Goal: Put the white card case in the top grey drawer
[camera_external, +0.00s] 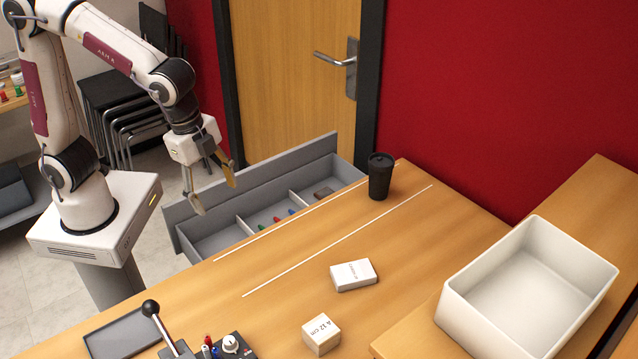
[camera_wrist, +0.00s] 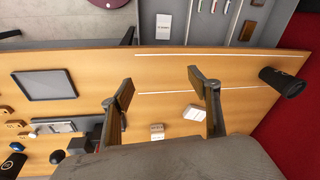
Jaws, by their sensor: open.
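A small white case with dark print (camera_wrist: 164,25) lies in the left compartment of the open grey drawer (camera_wrist: 186,22) in the wrist view; it looks like the white card case. The external view hides it. The drawer also shows there (camera_external: 265,187), pulled out beyond the table's far edge, with dividers. My gripper (camera_external: 214,192) is open and empty, above the drawer's left part; its spread fingers also show in the wrist view (camera_wrist: 160,80). Another white printed box (camera_external: 353,274) lies on the table, also in the wrist view (camera_wrist: 194,112).
A black cup (camera_external: 380,176) stands near the drawer's right end. A small white box (camera_external: 321,335), a dark tray (camera_external: 122,333) and a lever control (camera_external: 151,309) are at the front. A big white bin (camera_external: 455,307) stands at right. Several small items lie in the other compartments.

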